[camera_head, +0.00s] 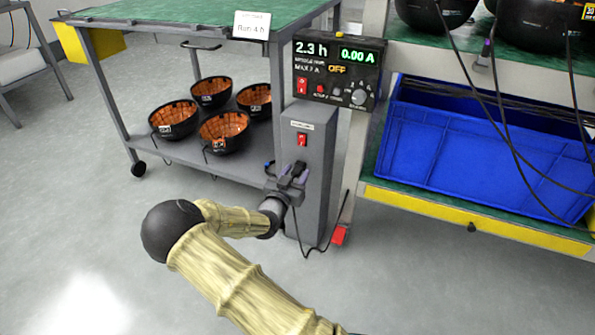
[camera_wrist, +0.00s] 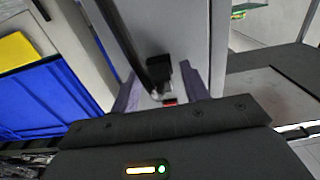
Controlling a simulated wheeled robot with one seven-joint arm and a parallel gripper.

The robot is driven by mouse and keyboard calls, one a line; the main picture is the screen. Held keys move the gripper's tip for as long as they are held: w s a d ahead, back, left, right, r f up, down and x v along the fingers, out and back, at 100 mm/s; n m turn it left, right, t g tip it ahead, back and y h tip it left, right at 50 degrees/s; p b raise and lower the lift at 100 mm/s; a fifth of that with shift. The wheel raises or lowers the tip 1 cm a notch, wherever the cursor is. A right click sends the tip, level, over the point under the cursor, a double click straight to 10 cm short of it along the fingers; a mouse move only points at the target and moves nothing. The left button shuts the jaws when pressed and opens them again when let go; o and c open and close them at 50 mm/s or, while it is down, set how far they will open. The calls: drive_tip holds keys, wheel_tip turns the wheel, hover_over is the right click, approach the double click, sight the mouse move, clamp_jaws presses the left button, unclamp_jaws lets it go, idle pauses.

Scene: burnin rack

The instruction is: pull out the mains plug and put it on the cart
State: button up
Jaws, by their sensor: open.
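The black mains plug (camera_wrist: 158,72) sits at the grey post (camera_head: 309,140), and its black cord runs off from it. In the wrist view the plug lies between the two purple-grey fingers of my gripper (camera_wrist: 160,88). The fingers stand apart on either side of it; I cannot tell whether either touches it. In the head view my gripper (camera_head: 290,172) is at the front of the post, below a red switch (camera_head: 302,139), and hides much of the plug. The cart (camera_head: 140,11) has a green top and stands to the left, behind the post.
A control box (camera_head: 338,70) showing 2.3 h and 0.00 A tops the post. Several dark bowls with orange insides (camera_head: 173,119) stand on the cart's lower shelf. A sign (camera_head: 252,25) stands on its top. A blue crate (camera_head: 440,150) fills the rack shelf at right.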

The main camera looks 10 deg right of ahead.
clamp_jaws()
drive_tip(key=shift+s+a, duration=0.1)
drive_tip(key=shift+p+v, duration=0.95)
drive_tip(key=shift+v, duration=1.9)
drive_tip(key=s+r+n+t+y+p, duration=0.1)
drive_tip(key=s+r+n+y+p, duration=0.1)
drive_tip(key=r+p, duration=1)
drive_tip(key=s+d+r+n+t+y+p, duration=0.1)
drive_tip(key=s+r+y+p, duration=0.4)
drive_tip(key=r+p, duration=0.8)
drive_tip(key=s+d+r+n+t+y+p, duration=0.1)
drive_tip(key=s+r+n+y+p, duration=0.2)
drive_tip(key=r+p, duration=1)
drive_tip(key=s+n+p, duration=0.1)
drive_tip(key=s+p, duration=0.1)
drive_tip(key=p, duration=1.6)
drive_tip(key=shift+d+y, duration=0.2)
drive_tip(key=shift+y, duration=0.1)
